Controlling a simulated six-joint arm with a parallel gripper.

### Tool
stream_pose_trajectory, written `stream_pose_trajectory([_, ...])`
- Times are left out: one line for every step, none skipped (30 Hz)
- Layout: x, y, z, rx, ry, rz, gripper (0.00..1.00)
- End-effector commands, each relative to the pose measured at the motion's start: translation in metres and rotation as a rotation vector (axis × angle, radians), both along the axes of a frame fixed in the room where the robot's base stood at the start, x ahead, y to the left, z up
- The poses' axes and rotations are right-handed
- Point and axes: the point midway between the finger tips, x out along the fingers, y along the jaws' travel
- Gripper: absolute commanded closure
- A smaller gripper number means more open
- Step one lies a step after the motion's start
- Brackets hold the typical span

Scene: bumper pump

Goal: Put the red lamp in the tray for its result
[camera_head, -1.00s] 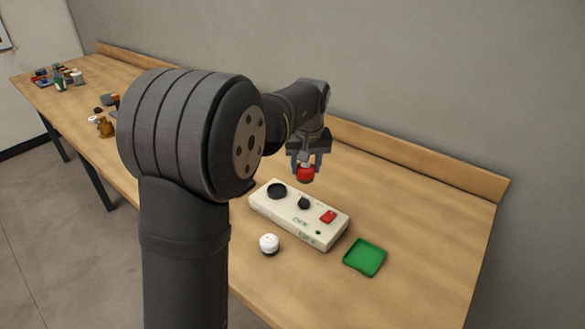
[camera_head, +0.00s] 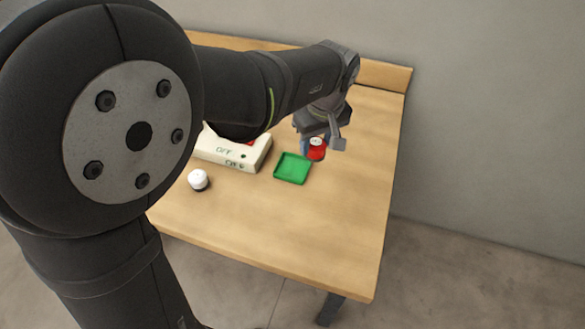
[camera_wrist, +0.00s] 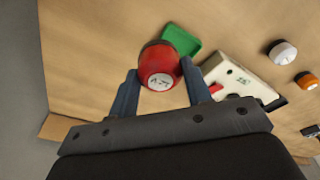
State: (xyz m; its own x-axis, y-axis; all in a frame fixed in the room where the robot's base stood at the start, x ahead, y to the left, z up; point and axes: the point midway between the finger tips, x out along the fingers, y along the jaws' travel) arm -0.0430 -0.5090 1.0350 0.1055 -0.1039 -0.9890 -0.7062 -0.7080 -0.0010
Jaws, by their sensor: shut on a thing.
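My gripper (camera_head: 322,147) is shut on the red lamp (camera_head: 317,154). The lamp also shows between the two fingers in the wrist view (camera_wrist: 159,66), with a pale marked end facing the camera. The green tray (camera_head: 292,169) lies empty on the table, just left of and below the lamp in the head view. In the wrist view the tray (camera_wrist: 182,39) is partly hidden behind the lamp. The lamp appears held above the table, though its exact height is hard to tell.
A cream box (camera_head: 232,153) with OFF and ON markings stands left of the tray, partly hidden by my arm. A white lamp (camera_head: 198,180) stands in front of it. An orange lamp (camera_wrist: 306,80) shows in the wrist view. The table's right part is clear.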

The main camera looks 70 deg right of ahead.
Motion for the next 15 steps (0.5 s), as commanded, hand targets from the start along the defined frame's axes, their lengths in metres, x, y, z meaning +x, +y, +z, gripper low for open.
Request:
stream_pose_trajectory([-0.012, 0.007, -0.001, -0.001, -0.001, -0.006, 0.83])
stream_pose_trajectory([-0.017, 0.009, -0.002, -0.002, -0.001, -0.005, 0.83])
stream_pose_trajectory([-0.023, 0.013, -0.003, -0.002, -0.001, -0.005, 0.83])
stream_pose_trajectory([-0.027, 0.016, -0.004, -0.002, -0.001, -0.004, 0.83])
stream_pose_trajectory([-0.03, 0.017, -0.005, -0.002, -0.001, -0.003, 0.83])
stream_pose_trajectory([-0.032, 0.019, -0.006, -0.002, -0.001, -0.002, 0.83])
stream_pose_trajectory([-0.033, 0.02, -0.007, -0.002, -0.001, -0.002, 0.83])
stream_pose_trajectory([-0.033, 0.02, -0.008, -0.001, -0.002, -0.001, 0.83])
stream_pose_trajectory([-0.03, 0.019, -0.01, -0.002, -0.001, 0.001, 0.83])
stream_pose_trajectory([-0.027, 0.017, -0.013, -0.002, -0.001, 0.002, 0.83])
stream_pose_trajectory([-0.023, 0.015, -0.016, -0.002, -0.001, 0.003, 0.83])
stream_pose_trajectory([-0.016, 0.011, -0.021, 0.0, -0.002, 0.005, 0.83])
stream_pose_trajectory([-0.01, 0.008, -0.025, 0.001, -0.002, 0.005, 0.83])
stream_pose_trajectory([-0.004, 0.005, -0.029, 0.0, -0.001, 0.006, 0.83])
stream_pose_trajectory([0.005, 0.0, -0.035, 0.001, -0.002, 0.006, 0.83])
